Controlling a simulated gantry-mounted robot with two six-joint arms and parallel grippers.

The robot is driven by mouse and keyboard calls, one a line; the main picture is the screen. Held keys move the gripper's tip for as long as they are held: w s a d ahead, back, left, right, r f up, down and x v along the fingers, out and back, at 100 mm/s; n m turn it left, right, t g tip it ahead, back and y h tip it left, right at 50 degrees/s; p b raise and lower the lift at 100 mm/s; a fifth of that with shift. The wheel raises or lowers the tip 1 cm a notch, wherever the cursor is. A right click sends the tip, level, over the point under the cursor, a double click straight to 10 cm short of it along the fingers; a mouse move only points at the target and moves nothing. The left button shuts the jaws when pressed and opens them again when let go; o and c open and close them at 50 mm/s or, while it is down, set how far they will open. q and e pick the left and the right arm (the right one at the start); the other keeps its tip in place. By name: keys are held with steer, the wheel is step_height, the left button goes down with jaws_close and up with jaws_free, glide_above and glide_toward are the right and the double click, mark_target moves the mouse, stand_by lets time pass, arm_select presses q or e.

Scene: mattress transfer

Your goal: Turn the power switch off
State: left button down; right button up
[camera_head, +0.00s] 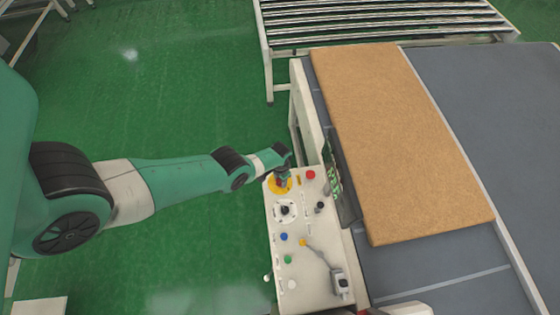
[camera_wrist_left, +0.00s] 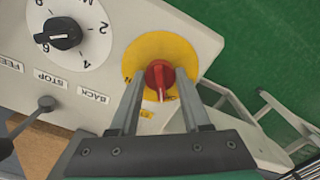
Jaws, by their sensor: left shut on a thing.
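The power switch is a red rotary knob (camera_wrist_left: 159,75) on a yellow disc (camera_wrist_left: 137,57) at one end of a white control panel (camera_wrist_left: 104,118). In the head view the yellow disc (camera_head: 271,188) is at the panel's far end, and my gripper mostly covers the knob. My left gripper (camera_head: 281,178) reaches down over it from the left. In the left wrist view its two fingers (camera_wrist_left: 160,80) stand on either side of the knob, shut on it. My right gripper is not in view.
The panel carries a black dial (camera_head: 285,210), a red button (camera_head: 310,175), other buttons and small levers, and a grey box (camera_head: 341,284). A brown mattress (camera_head: 395,140) lies on a grey conveyor (camera_head: 450,90) to the right. A roller rack (camera_head: 380,20) stands beyond.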

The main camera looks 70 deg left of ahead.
arm_select(q)
steer(key=shift+n, duration=1.2)
steer(key=shift+c, duration=1.8)
jaws_free()
